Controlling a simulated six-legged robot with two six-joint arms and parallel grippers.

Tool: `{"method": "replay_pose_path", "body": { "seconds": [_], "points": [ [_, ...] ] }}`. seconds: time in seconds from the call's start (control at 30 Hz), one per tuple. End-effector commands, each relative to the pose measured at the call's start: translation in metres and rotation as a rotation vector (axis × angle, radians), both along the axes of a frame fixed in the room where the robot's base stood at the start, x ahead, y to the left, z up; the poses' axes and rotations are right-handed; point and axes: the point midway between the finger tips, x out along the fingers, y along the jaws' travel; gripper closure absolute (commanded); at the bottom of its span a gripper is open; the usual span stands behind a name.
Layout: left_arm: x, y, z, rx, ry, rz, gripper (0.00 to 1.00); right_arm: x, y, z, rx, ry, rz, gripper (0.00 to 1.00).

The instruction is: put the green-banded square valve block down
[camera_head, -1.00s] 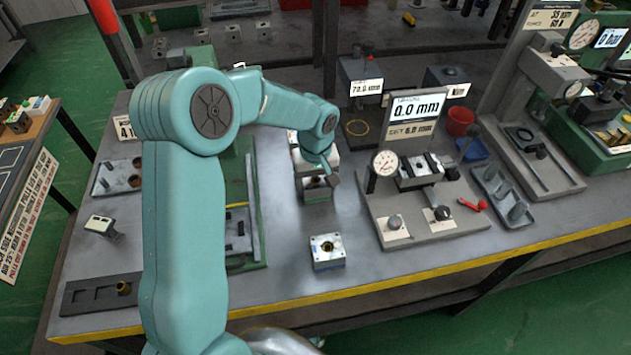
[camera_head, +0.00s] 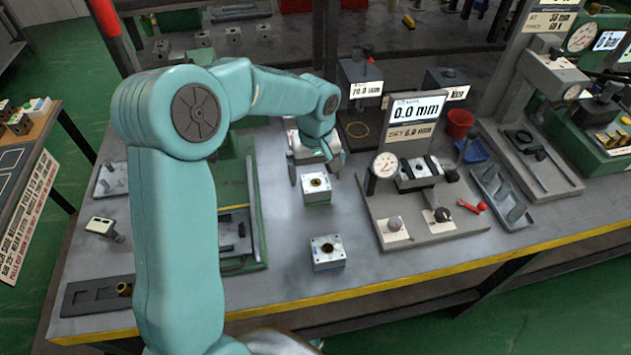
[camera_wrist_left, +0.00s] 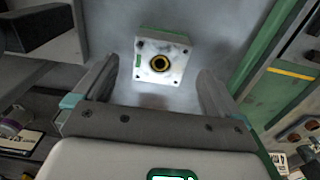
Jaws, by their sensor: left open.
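The green-banded square valve block (camera_head: 317,190) sits upright on the grey bench top. It has a pale top with a dark, yellow-ringed hole. In the left wrist view the block (camera_wrist_left: 162,62) shows a green mark on its top, left of the hole. My left gripper (camera_head: 316,166) is open and empty just behind the block. In the left wrist view its fingers (camera_wrist_left: 156,88) stand spread, with clear bench around the block. A second square block (camera_head: 327,252) stands nearer the bench's front edge, apart from the first. My right gripper is not in view.
A gauge fixture (camera_head: 430,205) with a dial and a 0.0 mm display stands to the right. A green-framed fixture (camera_head: 255,205) lies to the left, partly behind my arm. The bench between the two blocks is clear, and its front edge (camera_head: 400,284) is yellow.

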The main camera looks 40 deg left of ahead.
Motion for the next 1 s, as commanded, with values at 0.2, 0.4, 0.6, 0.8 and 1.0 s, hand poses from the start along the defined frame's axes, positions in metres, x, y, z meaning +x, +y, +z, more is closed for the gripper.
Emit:
{"method": "replay_pose_path", "body": {
  "seconds": [0.2, 0.4, 0.6, 0.8, 1.0],
  "points": [
    [0.0, 0.0, 0.05, 0.0, -0.004, -0.001, 0.02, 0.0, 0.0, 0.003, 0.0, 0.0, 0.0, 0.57],
    [0.001, 0.0, 0.072, 0.001, -0.002, 0.0, 0.02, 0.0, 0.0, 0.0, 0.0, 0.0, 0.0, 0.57],
    [0.001, -0.002, 0.105, 0.0, -0.006, -0.001, 0.02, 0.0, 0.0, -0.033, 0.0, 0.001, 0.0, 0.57],
    [-0.002, -0.002, 0.083, -0.002, 0.006, -0.001, 0.02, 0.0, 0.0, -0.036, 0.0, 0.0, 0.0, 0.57],
    [-0.002, -0.001, 0.035, 0.0, 0.006, 0.0, 0.02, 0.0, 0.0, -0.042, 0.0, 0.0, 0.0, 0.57]
  ]
}}
